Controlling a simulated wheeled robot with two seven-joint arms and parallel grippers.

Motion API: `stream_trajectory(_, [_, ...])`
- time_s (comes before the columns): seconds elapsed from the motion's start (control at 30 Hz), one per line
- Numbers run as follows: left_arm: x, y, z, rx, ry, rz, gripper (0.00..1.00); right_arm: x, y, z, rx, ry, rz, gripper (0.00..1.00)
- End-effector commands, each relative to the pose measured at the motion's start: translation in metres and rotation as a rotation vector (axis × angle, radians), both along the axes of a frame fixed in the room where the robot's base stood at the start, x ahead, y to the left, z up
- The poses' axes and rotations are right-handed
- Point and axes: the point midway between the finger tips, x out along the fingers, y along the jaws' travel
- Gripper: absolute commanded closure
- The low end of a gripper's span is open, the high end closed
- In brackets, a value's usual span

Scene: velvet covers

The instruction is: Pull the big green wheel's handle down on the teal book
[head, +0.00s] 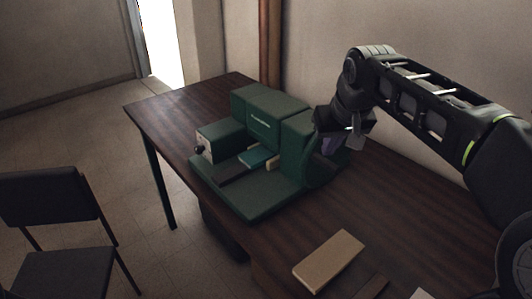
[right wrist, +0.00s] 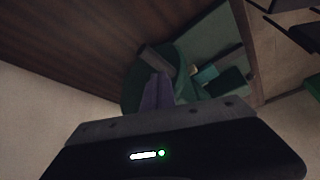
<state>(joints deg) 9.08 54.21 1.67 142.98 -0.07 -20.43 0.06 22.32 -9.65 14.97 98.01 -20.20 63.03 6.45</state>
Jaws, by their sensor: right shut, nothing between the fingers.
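A dark green press-like machine (head: 265,110) stands on the table. The teal book (head: 258,157) lies low in its middle; a teal patch shows in the right wrist view (right wrist: 206,73). The big green wheel (head: 343,163) is on the machine's right side, partly behind my gripper; its round face shows in the right wrist view (right wrist: 132,88). A grey-brown bar (right wrist: 154,57) at the wheel looks like its handle. My right gripper (head: 328,148) is shut and empty, with its purple-grey fingers (right wrist: 157,84) in front of the wheel; I cannot tell if they touch it. My left gripper is out of view.
A tan block (head: 329,260) lies on the dark wooden table (head: 290,235) in front of the machine. A black knob (head: 199,150) sticks out on the machine's left. A chair (head: 52,215) stands at the left. The wall is close behind the table.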

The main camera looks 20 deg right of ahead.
Motion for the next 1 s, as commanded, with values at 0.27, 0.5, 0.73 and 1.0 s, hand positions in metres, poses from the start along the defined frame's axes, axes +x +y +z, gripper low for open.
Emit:
stream_trajectory(0.27, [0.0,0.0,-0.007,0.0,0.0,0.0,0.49,0.0,0.0,-0.009,0.0,0.0,0.0,1.0])
stream_trajectory(0.5, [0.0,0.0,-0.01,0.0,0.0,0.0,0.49,0.0,0.0,-0.012,0.0,0.0,0.0,1.0])
stream_trajectory(0.73, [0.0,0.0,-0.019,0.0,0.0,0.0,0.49,-0.001,0.003,-0.022,0.0,0.0,0.0,1.0])
stream_trajectory(1.0, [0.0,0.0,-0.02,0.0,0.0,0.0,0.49,-0.001,0.004,-0.024,0.0,0.0,-0.001,1.0])
